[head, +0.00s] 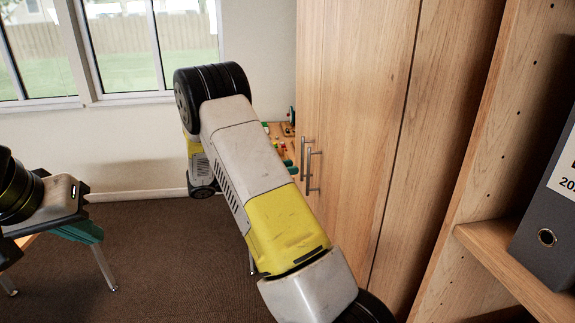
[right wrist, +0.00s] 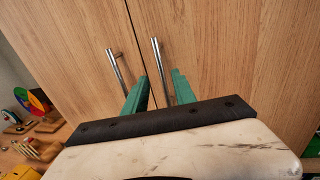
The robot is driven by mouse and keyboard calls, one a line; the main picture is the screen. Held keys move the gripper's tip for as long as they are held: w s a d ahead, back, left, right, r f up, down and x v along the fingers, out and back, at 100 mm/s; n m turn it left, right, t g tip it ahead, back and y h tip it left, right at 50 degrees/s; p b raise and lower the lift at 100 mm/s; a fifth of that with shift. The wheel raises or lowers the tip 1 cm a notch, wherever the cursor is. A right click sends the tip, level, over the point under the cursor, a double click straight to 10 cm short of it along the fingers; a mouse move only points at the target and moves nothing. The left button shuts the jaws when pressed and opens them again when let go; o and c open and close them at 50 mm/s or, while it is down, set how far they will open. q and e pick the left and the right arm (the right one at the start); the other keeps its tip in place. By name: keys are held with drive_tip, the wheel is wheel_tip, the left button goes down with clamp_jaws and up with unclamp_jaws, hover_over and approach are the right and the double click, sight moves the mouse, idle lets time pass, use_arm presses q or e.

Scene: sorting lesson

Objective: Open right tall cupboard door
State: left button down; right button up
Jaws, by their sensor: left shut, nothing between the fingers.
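The tall wooden cupboard has two doors, each with an upright metal bar handle by the seam. The right door (head: 365,120) shows in the head view, with its handle (head: 320,172). In the right wrist view, my right gripper (right wrist: 160,78) is open. Its green fingers stand either side of the lower part of the right handle (right wrist: 157,60), apart from each other. Contact with the handle cannot be made out. The left door's handle (right wrist: 117,68) is outside the left finger. Both doors look closed. My left gripper (head: 87,231) is shut and empty at the left.
A wooden table with small colourful toys (head: 284,150) stands left of the cupboard, partly behind my right arm. It also shows in the right wrist view (right wrist: 30,125). An open shelf with a grey binder (head: 548,220) is at the right. Carpet lies open between the table sides.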

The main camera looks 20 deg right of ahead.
drive_tip(key=d, duration=0.7)
drive_tip(key=shift+s, duration=0.2)
drive_tip(key=shift+d, duration=0.1)
drive_tip(key=shift+c, duration=0.4)
clamp_jaws()
idle(0.7)
